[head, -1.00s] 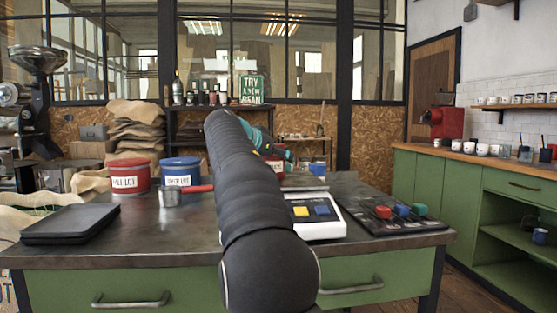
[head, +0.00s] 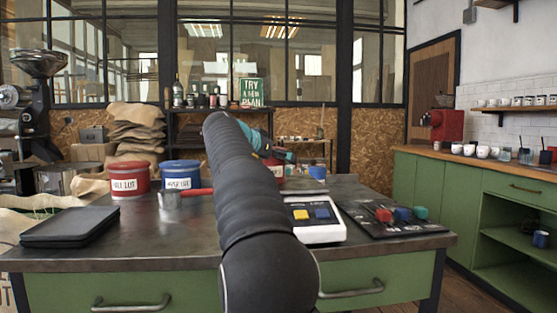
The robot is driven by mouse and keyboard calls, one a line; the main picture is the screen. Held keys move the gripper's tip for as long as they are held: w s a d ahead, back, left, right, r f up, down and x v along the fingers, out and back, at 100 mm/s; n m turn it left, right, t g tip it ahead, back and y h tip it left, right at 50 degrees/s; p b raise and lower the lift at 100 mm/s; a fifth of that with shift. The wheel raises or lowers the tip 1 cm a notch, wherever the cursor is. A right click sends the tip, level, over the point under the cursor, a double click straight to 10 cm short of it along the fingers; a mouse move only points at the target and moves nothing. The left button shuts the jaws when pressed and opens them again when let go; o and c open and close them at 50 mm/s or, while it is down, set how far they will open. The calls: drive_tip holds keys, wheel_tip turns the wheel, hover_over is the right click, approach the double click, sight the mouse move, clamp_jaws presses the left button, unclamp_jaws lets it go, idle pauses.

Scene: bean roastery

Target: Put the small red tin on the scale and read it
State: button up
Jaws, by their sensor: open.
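A red tin with a pale label (head: 276,170) stands behind the scale, partly hidden by my arm. It looks smaller than the large red tin (head: 130,178) at left. The white scale (head: 318,232) has a yellow and a blue button; its left side is hidden by my arm, and I cannot read a display. My teal gripper (head: 284,155) is open near the top of the labelled red tin. Its fingertips are small and partly hidden, and I cannot tell whether they touch the tin.
A blue tin (head: 180,174) and a red-handled metal scoop (head: 170,200) stand left of my arm. Black trays (head: 70,226) lie at the table's left. A black board (head: 390,220) with red, blue and green pieces lies right of the scale. A small blue cup (head: 317,172) stands behind.

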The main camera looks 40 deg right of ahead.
drive_tip(key=v, duration=1.1)
drive_tip(key=shift+a, duration=0.3)
drive_tip(key=shift+r, duration=0.1)
